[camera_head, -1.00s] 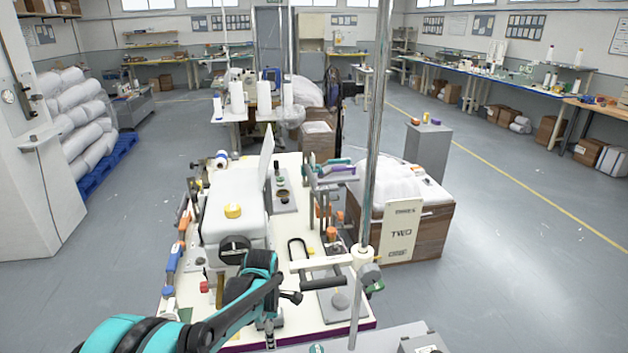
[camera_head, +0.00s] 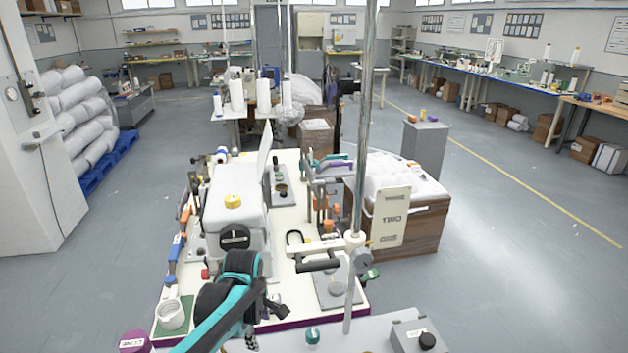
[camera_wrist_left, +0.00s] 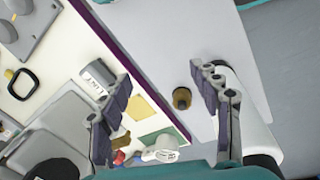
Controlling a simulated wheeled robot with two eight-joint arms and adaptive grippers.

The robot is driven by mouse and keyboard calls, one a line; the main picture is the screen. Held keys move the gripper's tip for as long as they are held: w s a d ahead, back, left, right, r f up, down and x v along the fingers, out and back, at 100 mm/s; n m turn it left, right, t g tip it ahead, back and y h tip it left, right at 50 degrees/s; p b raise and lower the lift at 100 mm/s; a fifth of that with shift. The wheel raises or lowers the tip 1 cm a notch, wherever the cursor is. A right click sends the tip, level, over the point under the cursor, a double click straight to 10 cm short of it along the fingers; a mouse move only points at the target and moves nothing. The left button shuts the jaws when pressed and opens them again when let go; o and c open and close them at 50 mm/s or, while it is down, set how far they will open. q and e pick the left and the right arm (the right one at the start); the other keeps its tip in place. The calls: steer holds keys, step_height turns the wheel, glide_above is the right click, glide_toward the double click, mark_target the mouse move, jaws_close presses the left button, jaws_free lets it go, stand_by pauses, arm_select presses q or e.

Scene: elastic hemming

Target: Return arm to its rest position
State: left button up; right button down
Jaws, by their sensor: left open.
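My left arm (camera_head: 238,290), teal and black, comes in from the bottom left in the head view, in front of the white sewing machine (camera_head: 236,205). Its gripper is low and mostly hidden there. In the left wrist view my left gripper (camera_wrist_left: 168,80) is open, its two dark fingers wide apart. No object is held between them. A brown round piece (camera_wrist_left: 182,97) shows beyond them on a grey surface. My right gripper is in neither view.
A white cup-like part (camera_head: 172,315) stands on a green mat at the table's left front corner. A metal pole (camera_head: 366,130) rises right of the arm. A box (camera_head: 412,230) stands right of the table. Open floor (camera_head: 520,270) lies further right.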

arm_select(q)
steer(key=s+a+r+m+t, duration=0.2)
steer(key=s+m, duration=0.6)
steer(key=s+a+r+m+t, duration=0.2)
steer(key=s+r+m+t, duration=0.1)
steer(key=s+m, duration=0.4)
steer(key=shift+s+r+m+t, duration=0.2)
steer(key=shift+s+m+t, duration=0.15)
steer(key=shift+s, duration=0.6)
steer(key=shift+a+f, duration=0.1)
steer(key=shift+a, duration=0.05)
